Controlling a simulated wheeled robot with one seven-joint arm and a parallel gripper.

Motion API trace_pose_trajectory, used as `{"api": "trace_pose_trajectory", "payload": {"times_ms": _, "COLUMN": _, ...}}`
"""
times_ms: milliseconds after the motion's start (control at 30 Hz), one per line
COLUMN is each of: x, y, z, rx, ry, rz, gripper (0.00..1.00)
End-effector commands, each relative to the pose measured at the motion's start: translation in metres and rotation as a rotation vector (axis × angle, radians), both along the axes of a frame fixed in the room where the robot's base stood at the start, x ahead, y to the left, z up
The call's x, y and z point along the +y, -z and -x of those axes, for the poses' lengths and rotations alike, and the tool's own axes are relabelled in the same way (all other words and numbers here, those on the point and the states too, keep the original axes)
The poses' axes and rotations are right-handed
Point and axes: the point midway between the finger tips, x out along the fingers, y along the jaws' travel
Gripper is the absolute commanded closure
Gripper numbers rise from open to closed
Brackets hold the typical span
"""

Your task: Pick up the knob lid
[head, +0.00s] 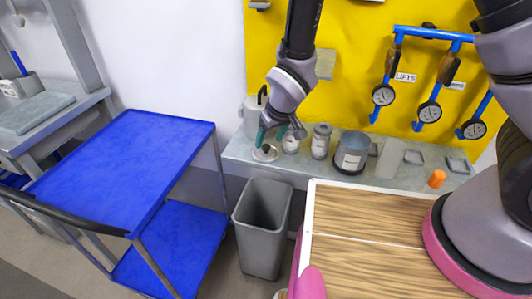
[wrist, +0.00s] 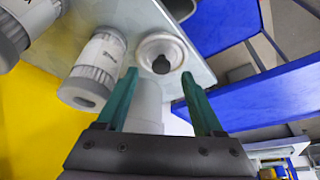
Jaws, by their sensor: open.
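The knob lid (wrist: 177,50) is a round, pale grey metal disc with a black knob at its centre. It lies on the grey counter in the wrist view, beyond my fingertips and between their lines. In the head view the knob lid (head: 265,154) is at the counter's left end, just below my gripper (head: 272,137). My gripper (wrist: 158,88) has two green fingers, spread apart with nothing between them. The fingers appear apart from the lid, though the exact gap is hard to tell.
Labelled grey canisters (head: 320,141) and a larger pot (head: 351,152) stand to the lid's right on the counter (head: 240,152). A white bottle (head: 251,116) stands behind it. A grey bin (head: 262,226) and a blue cart (head: 130,165) are in front and left.

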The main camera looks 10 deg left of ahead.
Motion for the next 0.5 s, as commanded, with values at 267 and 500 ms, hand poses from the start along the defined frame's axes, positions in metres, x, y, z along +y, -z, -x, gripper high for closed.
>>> {"api": "trace_pose_trajectory", "payload": {"times_ms": 267, "x": 0.010, "y": 0.028, "z": -0.009, "rx": 0.000, "ry": -0.001, "rz": 0.000, "gripper": 0.31}}
{"api": "trace_pose_trajectory", "payload": {"times_ms": 500, "x": 0.010, "y": 0.028, "z": -0.009, "rx": -0.001, "ry": -0.001, "rz": 0.000, "gripper": 0.39}}
